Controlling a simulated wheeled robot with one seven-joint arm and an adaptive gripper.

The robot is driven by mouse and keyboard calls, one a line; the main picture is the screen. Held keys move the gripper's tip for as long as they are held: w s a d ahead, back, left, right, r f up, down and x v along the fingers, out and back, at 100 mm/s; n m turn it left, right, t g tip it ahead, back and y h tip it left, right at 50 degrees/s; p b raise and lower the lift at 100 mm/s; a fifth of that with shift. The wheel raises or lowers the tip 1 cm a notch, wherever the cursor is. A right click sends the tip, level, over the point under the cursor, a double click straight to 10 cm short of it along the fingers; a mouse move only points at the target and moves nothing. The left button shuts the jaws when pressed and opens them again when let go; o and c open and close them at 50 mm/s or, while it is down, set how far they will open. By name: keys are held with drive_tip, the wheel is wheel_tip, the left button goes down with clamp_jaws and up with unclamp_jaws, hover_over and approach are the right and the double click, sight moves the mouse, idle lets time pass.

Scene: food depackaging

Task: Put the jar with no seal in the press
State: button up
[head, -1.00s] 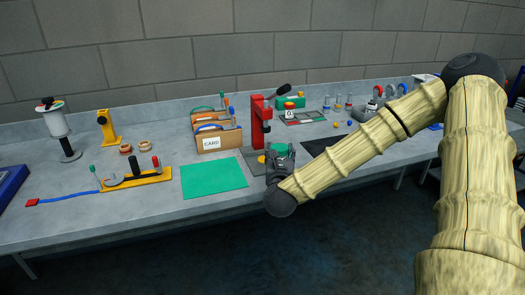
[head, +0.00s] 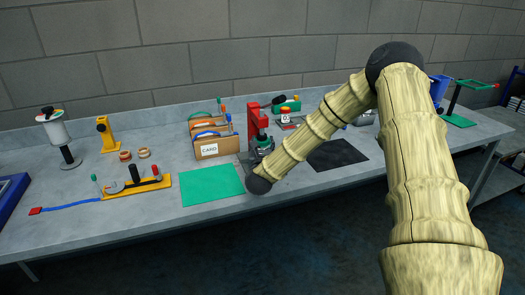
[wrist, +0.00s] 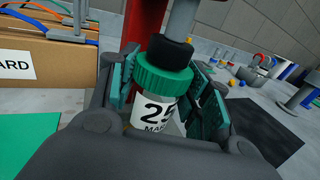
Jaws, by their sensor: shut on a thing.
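A jar (wrist: 153,114) with a green ridged lid and a white label reading "25" stands upright between my gripper's fingers in the wrist view. My gripper (wrist: 170,92) is shut on it, with teal pads on both sides. The red press (head: 258,122) stands on the bench in the head view. In the wrist view its black ram head (wrist: 170,50) is right above the lid, and I cannot tell whether they touch. In the head view my gripper (head: 264,146) is at the press. The jar's base and any seal are hidden.
A black mat (head: 338,155) lies to the right. A yellow fixture (head: 145,186) with a blue cord is further left.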

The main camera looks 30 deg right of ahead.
wheel_tip(320, 180, down, 3)
drive_tip(key=shift+r+p, duration=0.2)
drive_tip(key=shift+p, duration=0.4)
drive_tip(key=shift+f, duration=0.3)
drive_tip(key=shift+f, duration=0.2)
drive_tip(key=o, duration=1.1)
drive_tip(key=shift+r, duration=0.1)
drive_tip(key=shift+r, duration=0.2)
drive_tip(key=b+v, duration=0.4)
drive_tip(key=v, duration=0.6)
drive_tip(key=shift+s+a+f+b, duration=0.2)
drive_tip(key=shift+s+b, duration=0.1)
drive_tip(key=shift+b, duration=0.05)
drive_tip(key=shift+s+a+r, duration=0.1)
drive_tip(key=shift+s+a, duration=0.3)
drive_tip(key=shift+s, duration=0.2)
